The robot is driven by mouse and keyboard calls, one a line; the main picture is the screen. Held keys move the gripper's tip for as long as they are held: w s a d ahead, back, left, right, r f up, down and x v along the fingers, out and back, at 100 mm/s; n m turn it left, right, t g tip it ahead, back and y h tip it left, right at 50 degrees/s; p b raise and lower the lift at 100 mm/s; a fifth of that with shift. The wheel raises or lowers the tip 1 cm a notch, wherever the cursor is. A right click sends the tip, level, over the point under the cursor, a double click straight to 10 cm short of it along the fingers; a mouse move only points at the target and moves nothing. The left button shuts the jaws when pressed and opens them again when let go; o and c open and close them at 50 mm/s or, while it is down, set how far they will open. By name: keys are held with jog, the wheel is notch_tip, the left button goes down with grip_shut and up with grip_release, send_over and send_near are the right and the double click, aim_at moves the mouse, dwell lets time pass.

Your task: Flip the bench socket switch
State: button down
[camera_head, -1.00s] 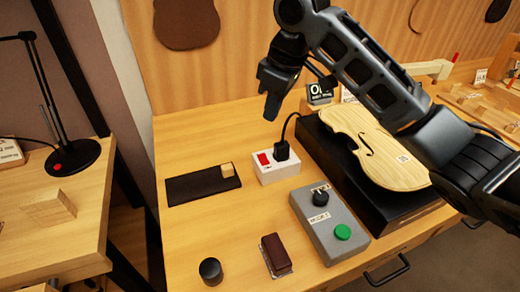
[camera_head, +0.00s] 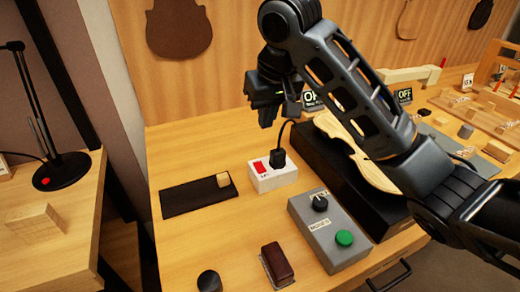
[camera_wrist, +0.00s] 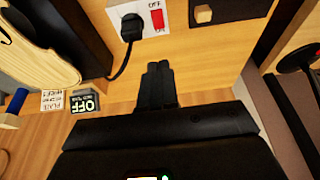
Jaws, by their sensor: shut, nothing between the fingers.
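The bench socket (camera_head: 273,176) is a white block on the bench with a red rocker switch (camera_head: 259,167) on its left part. A black plug (camera_head: 278,158) sits in its right part, with a cord rising from it. In the wrist view the socket (camera_wrist: 141,8) is at the top edge, with the red switch (camera_wrist: 157,19) beside an "OFF" label. My gripper (camera_head: 266,122) is above and behind the socket in the head view, apart from it. In the wrist view my gripper (camera_wrist: 158,66) has its fingers together, empty, with bare wood around the tips.
A dark mat (camera_head: 197,195) with a small wood block (camera_head: 223,180) lies left of the socket. A grey control box (camera_head: 329,229) with a green button stands in front. A violin plate (camera_head: 352,150) on a black case is to the right, partly behind my arm.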

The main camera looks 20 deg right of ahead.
send_over(258, 162)
jog(key=s, duration=0.2)
jog(key=f, duration=1.1)
jog(key=shift+w+f, duration=0.25)
jog(key=shift+f, duration=0.05)
jog(key=shift+x, duration=0.9)
jog(key=shift+s+a, duration=0.1)
jog(key=shift+s, duration=0.05)
jog(key=shift+w, duration=0.25)
jog(key=shift+s, duration=0.3)
jog(key=shift+w+f, duration=0.1)
jog(key=shift+w, duration=0.05)
